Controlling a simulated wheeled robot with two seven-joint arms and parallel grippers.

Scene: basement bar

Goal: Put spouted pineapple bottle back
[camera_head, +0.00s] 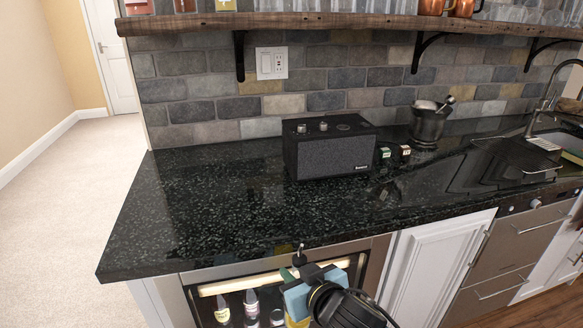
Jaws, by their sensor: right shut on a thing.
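My right gripper (303,286) is at the bottom middle, in front of the counter's front edge. It is shut on the spouted pineapple bottle (300,257), which looks roughly upright. The dark spout shows above the fingers and a yellowish part shows below them. The gripper hides most of the bottle's body. My left gripper is not in view.
The black counter (200,215) is clear at left. A black speaker (335,150), two small boxes and a metal bucket (430,122) stand on it. A wooden shelf (330,22) with copper mugs (431,7) hangs above. Below, a glass-front fridge (205,291) holds bottles.

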